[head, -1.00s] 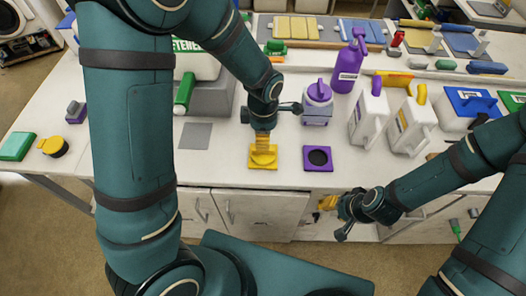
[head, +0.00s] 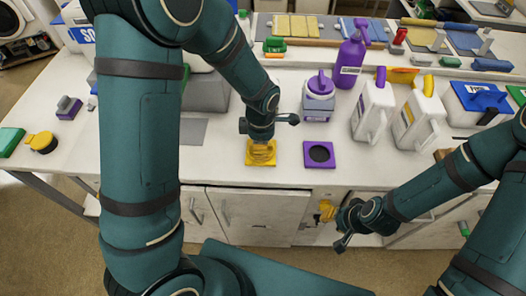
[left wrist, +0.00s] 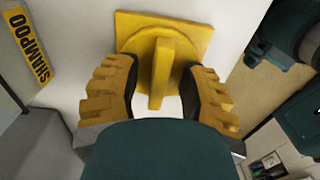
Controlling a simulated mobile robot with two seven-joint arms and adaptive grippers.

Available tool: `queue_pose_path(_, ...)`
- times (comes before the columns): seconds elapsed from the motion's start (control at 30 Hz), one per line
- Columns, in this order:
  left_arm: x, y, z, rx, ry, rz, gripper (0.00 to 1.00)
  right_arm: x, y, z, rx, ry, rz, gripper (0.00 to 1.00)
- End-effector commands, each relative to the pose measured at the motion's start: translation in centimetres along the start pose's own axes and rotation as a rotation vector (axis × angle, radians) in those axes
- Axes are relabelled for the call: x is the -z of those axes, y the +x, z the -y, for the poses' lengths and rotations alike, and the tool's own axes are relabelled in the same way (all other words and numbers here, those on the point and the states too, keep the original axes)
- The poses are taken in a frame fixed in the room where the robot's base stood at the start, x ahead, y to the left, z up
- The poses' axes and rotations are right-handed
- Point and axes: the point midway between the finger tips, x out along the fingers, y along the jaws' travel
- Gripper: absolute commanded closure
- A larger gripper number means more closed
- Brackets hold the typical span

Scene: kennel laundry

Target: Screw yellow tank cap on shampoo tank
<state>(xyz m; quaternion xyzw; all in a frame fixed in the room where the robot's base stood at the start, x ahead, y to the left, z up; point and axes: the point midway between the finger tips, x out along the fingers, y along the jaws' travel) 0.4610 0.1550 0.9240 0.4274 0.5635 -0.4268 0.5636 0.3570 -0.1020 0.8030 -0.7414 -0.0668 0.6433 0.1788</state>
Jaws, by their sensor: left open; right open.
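The yellow tank cap, with a raised grip bar (left wrist: 163,70), sits on a yellow square pad (left wrist: 199,28) on the bench. The pad shows in the head view (head: 251,162), mostly under my left gripper (head: 261,150). In the left wrist view, the open left gripper (left wrist: 163,78) has one finger on each side of the bar, with gaps visible. A yellow SHAMPOO label (left wrist: 30,47) shows at the left there; I cannot clearly make out the tank, and my left arm hides part of the bench. My right gripper (head: 326,211) is open and empty before the bench front.
A purple pad (head: 319,154) with a dark round centre lies right of the yellow pad. A purple-capped container (head: 318,104), a purple bottle (head: 351,57) and white jugs (head: 372,112) stand behind and to the right. A yellow-topped round item (head: 42,142) lies far left.

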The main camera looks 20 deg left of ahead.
Motion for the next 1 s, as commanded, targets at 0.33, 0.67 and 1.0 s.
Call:
queue_pose_path(0.33,-0.01,-0.03,0.02,0.000,0.000,0.000,1.00,0.03,-0.02,-0.01,0.000,0.001,-0.001,0.66)
queue_pose_path(0.67,-0.01,-0.05,0.07,0.001,0.000,0.000,1.00,0.04,-0.06,0.00,0.000,0.001,-0.001,0.66)
queue_pose_path(1.0,-0.01,-0.53,0.04,0.001,0.000,0.000,1.00,0.08,-0.35,0.11,0.000,0.001,-0.001,0.66)
